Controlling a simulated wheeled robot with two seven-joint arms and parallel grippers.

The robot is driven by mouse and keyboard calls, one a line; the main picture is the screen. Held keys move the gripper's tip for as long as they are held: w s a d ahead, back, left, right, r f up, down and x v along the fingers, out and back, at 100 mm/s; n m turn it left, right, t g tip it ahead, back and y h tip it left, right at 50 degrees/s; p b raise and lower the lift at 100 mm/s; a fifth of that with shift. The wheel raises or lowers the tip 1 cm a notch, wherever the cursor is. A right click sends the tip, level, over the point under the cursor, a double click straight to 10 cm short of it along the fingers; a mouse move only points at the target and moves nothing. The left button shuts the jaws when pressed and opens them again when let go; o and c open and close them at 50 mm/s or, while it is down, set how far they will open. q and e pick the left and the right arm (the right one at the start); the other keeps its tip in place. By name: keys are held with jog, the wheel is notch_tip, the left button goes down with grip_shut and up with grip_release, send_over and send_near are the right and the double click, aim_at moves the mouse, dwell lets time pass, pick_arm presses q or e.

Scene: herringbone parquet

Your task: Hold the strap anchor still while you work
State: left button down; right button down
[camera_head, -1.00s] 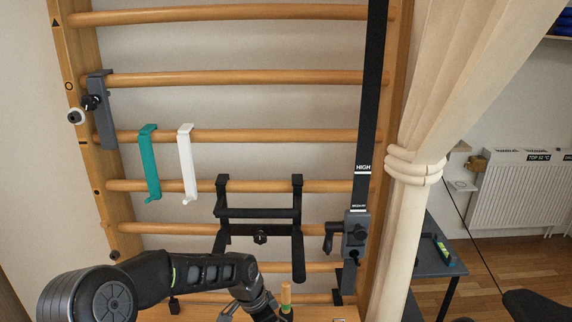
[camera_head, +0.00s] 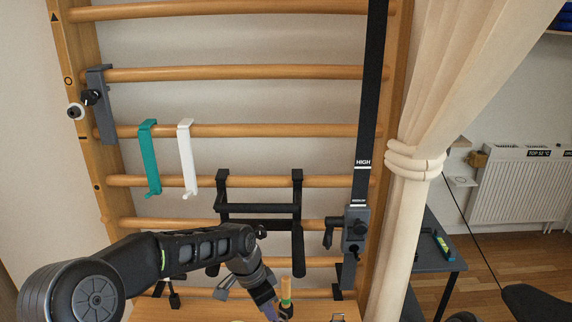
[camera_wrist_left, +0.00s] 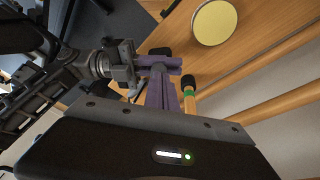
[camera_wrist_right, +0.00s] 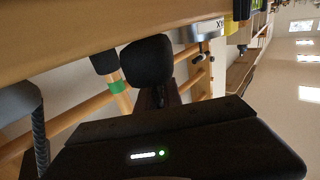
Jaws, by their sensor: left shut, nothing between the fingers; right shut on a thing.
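The strap anchor (camera_head: 355,232) is a dark grey clamp with a black side handle, low on the right post of the wall bars. A black strap (camera_head: 368,100) marked HIGH runs up from it. My left gripper (camera_head: 270,302) shows purple fingers at the bottom centre, left of and apart from the anchor. The fingers are shut and empty, beside a wooden stick with a green band (camera_head: 285,292); the left wrist view shows them too (camera_wrist_left: 160,85). In the right wrist view my right gripper (camera_wrist_right: 152,92) is shut on a black rounded grip (camera_wrist_right: 147,62); its fingertips are mostly hidden.
A black bracket (camera_head: 258,211) hangs on the bars left of the anchor. Green (camera_head: 149,160) and white (camera_head: 187,160) hooks hang further left. A beige curtain (camera_head: 405,200) stands close right of the anchor. A pale round disc (camera_wrist_left: 214,22) lies on wood in the left wrist view.

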jog(key=c, duration=1.4)
grip_release()
jog(key=v, duration=1.2)
jog(key=shift+s, duration=0.1)
